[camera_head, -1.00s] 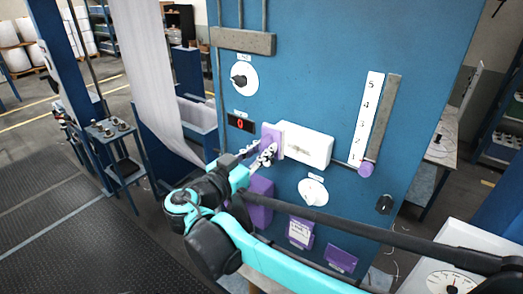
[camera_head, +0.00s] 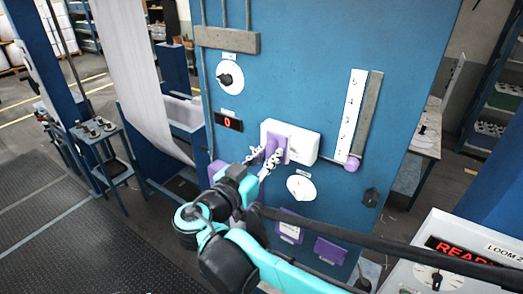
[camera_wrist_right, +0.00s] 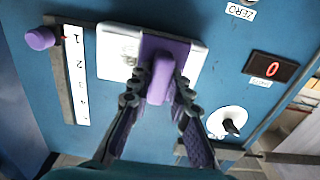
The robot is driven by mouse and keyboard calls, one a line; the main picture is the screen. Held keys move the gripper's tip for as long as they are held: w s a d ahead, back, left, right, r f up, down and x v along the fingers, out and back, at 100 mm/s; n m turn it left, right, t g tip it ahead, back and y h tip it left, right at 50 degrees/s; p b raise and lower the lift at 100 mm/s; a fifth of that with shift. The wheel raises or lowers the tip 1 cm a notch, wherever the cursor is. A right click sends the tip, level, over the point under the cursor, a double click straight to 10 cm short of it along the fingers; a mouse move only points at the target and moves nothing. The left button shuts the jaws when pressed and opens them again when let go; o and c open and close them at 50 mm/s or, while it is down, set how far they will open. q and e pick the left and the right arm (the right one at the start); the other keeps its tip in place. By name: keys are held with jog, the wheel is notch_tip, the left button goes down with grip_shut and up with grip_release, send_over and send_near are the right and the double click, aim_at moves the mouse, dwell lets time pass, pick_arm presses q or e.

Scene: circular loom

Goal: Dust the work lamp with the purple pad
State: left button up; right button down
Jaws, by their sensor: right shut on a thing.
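The work lamp looks to be the white rounded box (camera_head: 304,147) on the blue loom panel; it also shows in the right wrist view (camera_wrist_right: 116,55). The purple pad (camera_head: 281,133) lies flat over part of its face, seemingly touching it. In the wrist view the pad (camera_wrist_right: 178,47) crosses the lamp, with white showing on both sides. My right gripper (camera_head: 268,160) is shut on the pad's purple grip block, one finger on each side, as the wrist view (camera_wrist_right: 157,90) shows. My left gripper is not in view.
Around the lamp are a red digit display (camera_head: 229,121), an upper dial (camera_head: 230,76), a lower white dial (camera_head: 301,188), a numbered scale (camera_head: 351,113) with a purple knob (camera_head: 352,164), and a black knob (camera_head: 370,197). Purple holders (camera_head: 330,251) sit below.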

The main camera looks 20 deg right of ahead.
aim_at(288, 150)
jog(key=shift+s+d+r+p, duration=0.1)
jog(key=shift+s+d+p, duration=0.35)
jog(key=shift+s+d, duration=1.15)
jog(key=shift+s, duration=0.4)
jog(key=shift+s+d+p, duration=0.55)
jog(key=shift+s+p, duration=0.15)
jog(key=shift+p, duration=0.15)
jog(key=shift+s+d, duration=0.4)
jog(key=shift+s, duration=0.3)
jog(key=shift+w, duration=0.15)
